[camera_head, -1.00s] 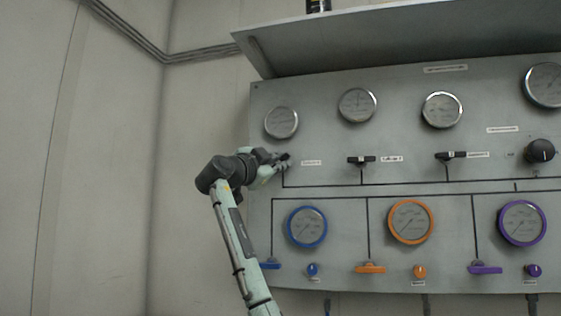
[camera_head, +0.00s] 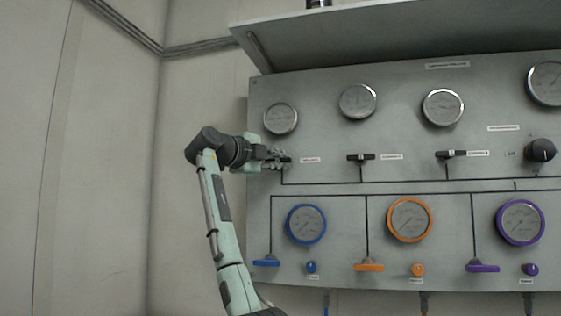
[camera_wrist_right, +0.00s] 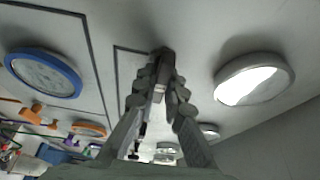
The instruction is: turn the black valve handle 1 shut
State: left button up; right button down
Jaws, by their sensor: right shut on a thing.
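Black valve handle 1 is the leftmost black handle in the upper row of the panel. Only a small dark part of the handle (camera_head: 287,159) shows in the head view, at the tip of my right gripper (camera_head: 279,159). In the right wrist view, my right gripper (camera_wrist_right: 162,85) has its two fingers closed around the handle (camera_wrist_right: 159,91), against the panel. The fingers hide most of the handle, so its exact angle is hard to tell. My left gripper is not in view.
The grey panel (camera_head: 330,180) carries gauges above and below. Two more black handles (camera_head: 361,157) (camera_head: 451,154) and a black knob (camera_head: 540,150) sit to the right. A blue handle (camera_head: 266,263) is below. A shelf (camera_head: 400,32) juts out above. Bare wall lies left.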

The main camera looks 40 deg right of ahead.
jog(key=shift+f, duration=0.15)
dwell(0.3)
jog(key=c, duration=1.6)
grip_release()
jog(key=shift+a, duration=0.1)
jog(key=v, duration=1.1)
jog(key=shift+a, duration=0.35)
jog(key=shift+s, duration=0.15)
